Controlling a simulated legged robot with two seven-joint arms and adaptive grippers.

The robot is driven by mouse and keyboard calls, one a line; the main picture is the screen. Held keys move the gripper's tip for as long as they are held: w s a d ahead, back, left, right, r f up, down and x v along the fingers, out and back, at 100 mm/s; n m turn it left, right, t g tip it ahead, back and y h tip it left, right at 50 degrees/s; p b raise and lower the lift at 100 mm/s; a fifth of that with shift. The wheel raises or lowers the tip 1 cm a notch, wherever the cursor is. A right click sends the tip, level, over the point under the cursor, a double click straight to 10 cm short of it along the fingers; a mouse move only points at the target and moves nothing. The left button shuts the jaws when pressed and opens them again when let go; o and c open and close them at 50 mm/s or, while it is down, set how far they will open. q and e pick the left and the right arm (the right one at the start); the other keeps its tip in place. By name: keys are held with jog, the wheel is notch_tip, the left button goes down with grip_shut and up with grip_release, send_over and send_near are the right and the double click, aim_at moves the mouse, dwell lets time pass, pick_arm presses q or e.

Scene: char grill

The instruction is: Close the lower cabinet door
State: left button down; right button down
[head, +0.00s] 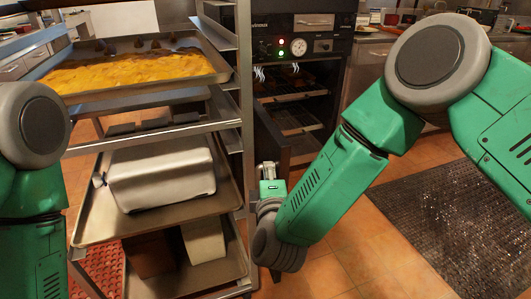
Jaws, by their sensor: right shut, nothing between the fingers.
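The cabinet (305,32) is a dark, oven-like unit at the back centre, with lights and a round gauge on its upper panel. Its lower compartment is open and shows wire racks (296,97). The lower cabinet door (270,138) is a dark panel standing swung open at the left of the compartment, towards me. My right gripper (267,168) is shut and empty, at the low near end of the door. I cannot tell whether it touches the door. My left arm shows at the left edge, but its gripper is out of view.
A metal rack (243,75) stands close on the left, beside the door and my right gripper. It bears a tray of yellow food (130,72) and a white container (165,172). A dark floor mat (450,222) lies at the right. The tiled floor in front of the cabinet is clear.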

jog(key=b, duration=0.3)
send_near(266, 145)
jog(key=w+r, duration=0.3)
jog(key=shift+w+a+r, duration=0.15)
jog(key=shift+w+a, duration=0.05)
jog(key=shift+w+r, duration=0.1)
jog(key=shift+w, duration=0.45)
